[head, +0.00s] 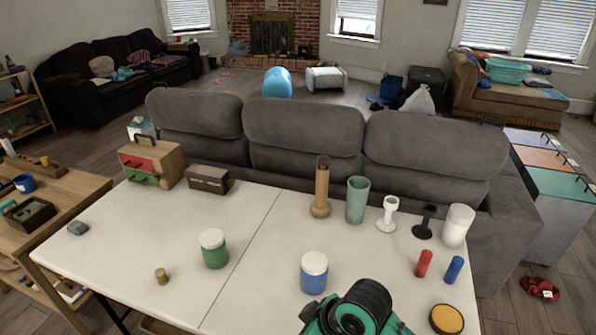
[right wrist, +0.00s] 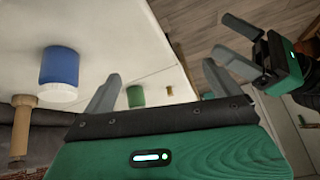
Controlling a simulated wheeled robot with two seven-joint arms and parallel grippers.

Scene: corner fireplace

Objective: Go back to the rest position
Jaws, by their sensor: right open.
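My right gripper (right wrist: 161,68) is open in the right wrist view, its two fingers apart with nothing between them. Part of a green and black arm of mine rises at the bottom of the head view, over the near edge of the white table (head: 130,240); no fingers show there. My left gripper (right wrist: 222,33) shows at the upper right of the right wrist view, beyond the table's edge. Its two dark fingers are apart and empty. It is not seen in the head view.
On the table are a blue jar (head: 314,272), a green jar (head: 214,248), a red cylinder (head: 424,263), a blue cylinder (head: 454,269), a yellow-topped round tin (head: 446,319) and a back row of vessels. A grey sofa (head: 305,135) stands behind. A wooden shelf (head: 75,190) stands left.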

